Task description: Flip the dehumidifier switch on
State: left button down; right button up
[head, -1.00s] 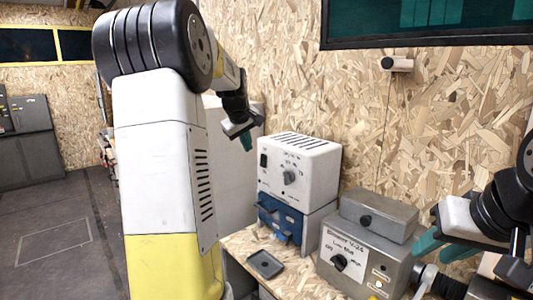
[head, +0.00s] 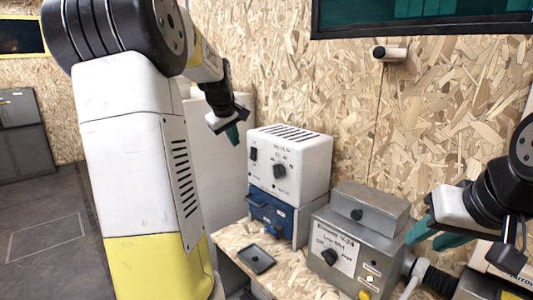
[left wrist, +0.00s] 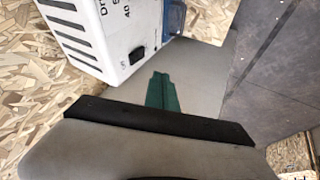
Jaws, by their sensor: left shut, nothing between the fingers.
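The dehumidifier, a white box (head: 305,158) with top vents, stands on a blue-fronted unit in the head view. Its front has a black rocker switch (head: 253,154) at the left and a round black knob (head: 280,171). My left gripper (head: 232,133) is shut and empty, up and left of the switch, apart from the box. In the left wrist view, the shut green fingers (left wrist: 162,92) are near the box (left wrist: 95,30) and its switch (left wrist: 137,54); which way the rocker is tipped cannot be told. My right gripper (head: 434,235) appears open and empty at the right.
The blue unit (head: 270,214) is under the white box. A grey metal box (head: 340,257) with a knob and a smaller box on top stands to the right. A small black tray (head: 256,259) lies on the chipboard bench. A chipboard wall (head: 290,60) rises behind.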

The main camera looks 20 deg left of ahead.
aim_at(253, 154)
pick_arm(q)
jog(key=w+d+f, duration=0.1)
jog(key=w+f, duration=0.7)
jog(key=w, duration=0.1)
jog(key=shift+f, duration=0.35)
jog(key=shift+d, duration=0.1)
jog(key=shift+w, duration=0.1)
jog(key=shift+w+d+f, duration=0.1)
jog(key=shift+w+d, duration=0.05)
jog(key=shift+w, duration=0.05)
dwell(0.3)
